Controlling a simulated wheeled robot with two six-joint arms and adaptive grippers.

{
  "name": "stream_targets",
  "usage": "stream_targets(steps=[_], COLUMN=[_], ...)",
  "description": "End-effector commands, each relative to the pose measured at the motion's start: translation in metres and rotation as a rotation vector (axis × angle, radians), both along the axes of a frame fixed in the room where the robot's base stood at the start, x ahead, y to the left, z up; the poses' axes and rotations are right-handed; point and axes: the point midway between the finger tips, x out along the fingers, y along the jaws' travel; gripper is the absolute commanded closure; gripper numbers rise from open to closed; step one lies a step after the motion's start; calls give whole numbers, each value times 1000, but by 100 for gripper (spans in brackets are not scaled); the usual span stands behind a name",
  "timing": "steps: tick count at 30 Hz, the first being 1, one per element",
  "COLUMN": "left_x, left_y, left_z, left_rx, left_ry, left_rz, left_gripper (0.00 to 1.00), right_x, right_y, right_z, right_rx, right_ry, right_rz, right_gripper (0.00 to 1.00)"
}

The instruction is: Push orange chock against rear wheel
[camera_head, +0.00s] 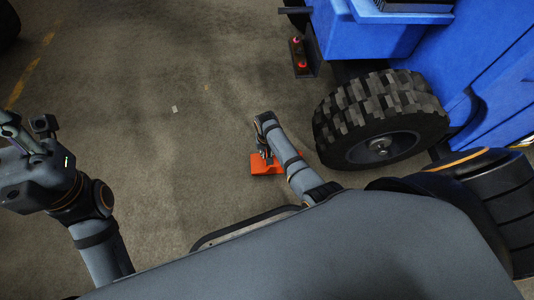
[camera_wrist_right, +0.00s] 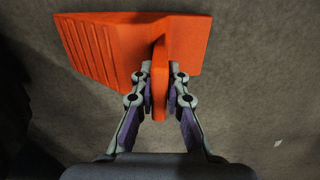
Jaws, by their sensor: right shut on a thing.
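The orange chock (camera_head: 262,168) is on the floor in the head view, to the left of the rear wheel (camera_head: 381,118), with a strip of bare floor between them. In the right wrist view the chock (camera_wrist_right: 115,48) fills the upper middle, with its ribbed face to the left. My right gripper (camera_wrist_right: 160,90) is shut on the chock's upright fin, one finger on each side. In the head view the right gripper (camera_head: 265,150) is partly hidden by its own arm. My left gripper (camera_head: 20,135) is at the far left edge, away from the chock; its fingers are unclear.
The blue vehicle (camera_head: 370,38) fills the upper right above and behind the wheel. A bracket with red lights (camera_head: 300,58) juts from its rear. Open concrete floor lies left of the chock, with a yellow line (camera_head: 28,75) at the far left.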

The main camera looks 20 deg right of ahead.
Motion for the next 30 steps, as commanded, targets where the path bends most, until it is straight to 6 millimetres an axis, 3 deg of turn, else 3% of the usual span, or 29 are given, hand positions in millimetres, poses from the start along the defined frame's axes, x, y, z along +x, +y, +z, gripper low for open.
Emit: stream_targets(steps=[1, 4, 30], left_x=[0, 1, 1], left_y=[-1, -1, 0], left_z=[-10, -14, -12], left_rx=[3, 5, -2], left_ry=[2, 6, 1], left_rz=[2, 5, 8], left_gripper=[60, 60, 60], right_x=[1, 1, 1], right_y=[0, 0, 0], right_z=[-8, -10, -17], right_rx=[0, 0, -1], right_ry=[-3, -2, -2], right_rz=[0, 0, 0], right_gripper=[100, 100, 100])
